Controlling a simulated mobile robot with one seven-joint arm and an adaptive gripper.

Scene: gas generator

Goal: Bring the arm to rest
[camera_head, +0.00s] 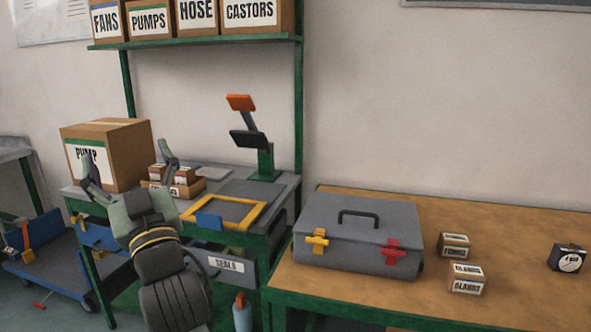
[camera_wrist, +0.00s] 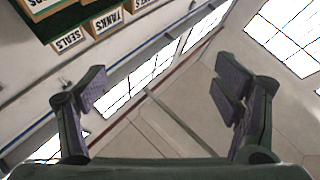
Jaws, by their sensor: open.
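My gripper (camera_head: 128,177) is raised in front of the green workbench, its fingers pointing up and spread apart. In the wrist view my gripper (camera_wrist: 160,95) is open with nothing between its fingers. That view looks up toward the ceiling and wall. My arm comes up from the bottom of the head view. In that picture the gripper overlaps the front of the bench, between the large PUMP box (camera_head: 107,152) and the yellow frame (camera_head: 225,213). I cannot tell its exact distance from them.
A small carton tray (camera_head: 186,190) and an orange-topped stand (camera_head: 262,160) are on the bench. A SEALS drawer (camera_head: 226,266) is below. A grey toolbox (camera_head: 358,237) and small boxes (camera_head: 467,279) are on the right table. A blue cart (camera_head: 62,262) stands left. A shelf (camera_head: 195,42) holds boxes above.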

